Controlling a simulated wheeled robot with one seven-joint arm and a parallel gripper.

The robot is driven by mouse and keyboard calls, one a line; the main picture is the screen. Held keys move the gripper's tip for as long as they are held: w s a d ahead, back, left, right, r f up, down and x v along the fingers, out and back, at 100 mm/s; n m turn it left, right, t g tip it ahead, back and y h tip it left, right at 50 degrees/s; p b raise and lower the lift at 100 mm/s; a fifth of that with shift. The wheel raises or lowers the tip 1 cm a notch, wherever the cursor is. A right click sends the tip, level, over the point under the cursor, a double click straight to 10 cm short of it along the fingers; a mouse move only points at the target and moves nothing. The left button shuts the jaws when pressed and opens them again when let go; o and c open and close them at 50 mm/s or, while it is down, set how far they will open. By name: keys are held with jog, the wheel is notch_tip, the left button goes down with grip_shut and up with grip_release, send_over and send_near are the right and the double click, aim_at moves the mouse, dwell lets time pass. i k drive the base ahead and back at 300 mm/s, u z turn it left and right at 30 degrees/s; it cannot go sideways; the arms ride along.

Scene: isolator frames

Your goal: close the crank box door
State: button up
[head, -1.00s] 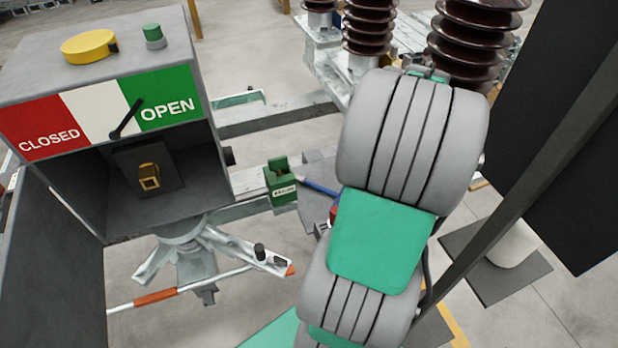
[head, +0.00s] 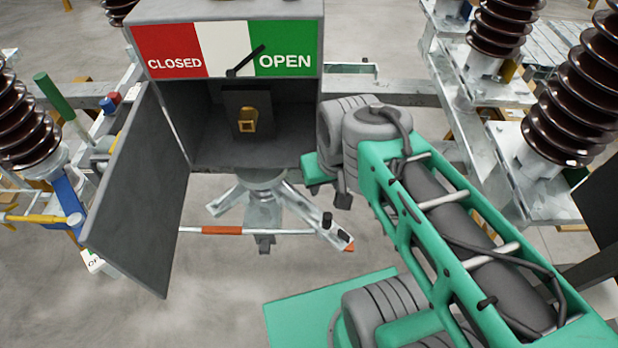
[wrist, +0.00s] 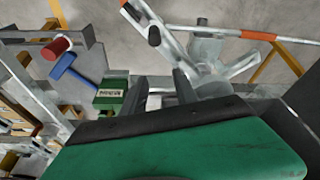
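The grey crank box (head: 262,12) shows in the head view, with a red, white and green front panel and a dark pointer leaning toward OPEN. Its front is uncovered, and a brass-coloured square socket (head: 248,121) shows inside. The dark grey door (head: 138,195) hangs at the box's left side, swung wide open toward me. In the wrist view my gripper (wrist: 162,92) shows two dark fingers with a gap between them and nothing in it. My arm is at the right of the box, apart from the door; in the head view its links hide most of the gripper.
A crank rod with an orange band (head: 222,230) and a metal bracket (head: 262,208) are below the box. Brown insulators (head: 565,115) stand on the right and left. A green lock-like block (wrist: 112,92) shows in the wrist view. Floor in front of the door is clear.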

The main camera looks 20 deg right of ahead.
aim_at(133, 221)
jog(key=k, duration=0.5)
jog(key=z, duration=2.7)
jog(key=k, duration=1.7)
jog(key=u, duration=2.6)
jog(key=i, duration=0.15)
jog(key=u, duration=0.45)
